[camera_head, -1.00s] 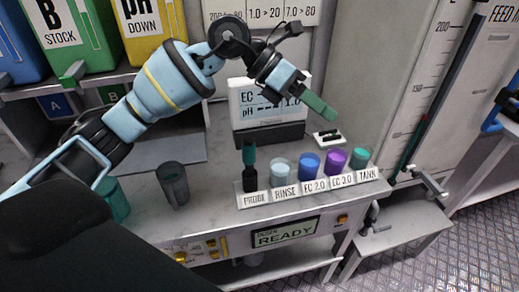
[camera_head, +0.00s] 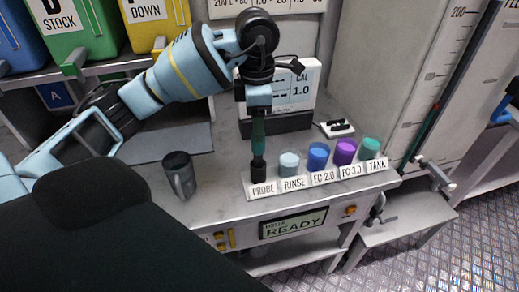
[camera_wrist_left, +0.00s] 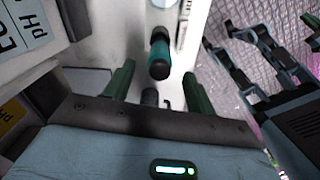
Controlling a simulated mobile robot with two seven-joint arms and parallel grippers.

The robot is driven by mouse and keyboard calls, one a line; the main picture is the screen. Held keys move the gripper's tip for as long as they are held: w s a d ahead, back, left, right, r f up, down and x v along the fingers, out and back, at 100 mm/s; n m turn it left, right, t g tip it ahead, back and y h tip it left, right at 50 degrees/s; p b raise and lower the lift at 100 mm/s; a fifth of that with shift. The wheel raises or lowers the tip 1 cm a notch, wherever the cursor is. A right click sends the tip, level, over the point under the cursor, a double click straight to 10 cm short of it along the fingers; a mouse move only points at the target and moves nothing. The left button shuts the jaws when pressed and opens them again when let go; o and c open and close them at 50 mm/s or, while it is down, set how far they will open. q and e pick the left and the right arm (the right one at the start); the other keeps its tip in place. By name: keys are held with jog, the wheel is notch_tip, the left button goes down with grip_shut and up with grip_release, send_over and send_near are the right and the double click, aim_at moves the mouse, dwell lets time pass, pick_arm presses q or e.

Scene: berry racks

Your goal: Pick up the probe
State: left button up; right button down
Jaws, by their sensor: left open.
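The probe (camera_head: 258,149) stands upright in its dark holder (camera_head: 258,172) behind the PROBE label, at the left end of the row of cups. Its handle is teal. My left gripper (camera_head: 258,137) points straight down over the probe, with its fingers around handle height in the head view. In the left wrist view the green fingers of my left gripper (camera_wrist_left: 158,70) are spread apart. The probe (camera_wrist_left: 160,52) shows between and just beyond their tips, with a visible gap to each side. The fingers partly hide the probe's upper end in the head view.
The rinse cup (camera_head: 289,163), blue cup (camera_head: 318,156), purple cup (camera_head: 345,151) and teal tank cup (camera_head: 370,148) stand in line right of the probe. The calibration display (camera_head: 302,88) is close behind my gripper.

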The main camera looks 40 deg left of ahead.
aim_at(258, 155)
pick_arm(q)
jog(key=shift+f, duration=3)
jog(key=shift+c, duration=0.2)
jog(key=shift+w, duration=0.1)
jog(key=c, duration=1)
jog(key=shift+c, duration=0.2)
jog(key=shift+r, duration=0.1)
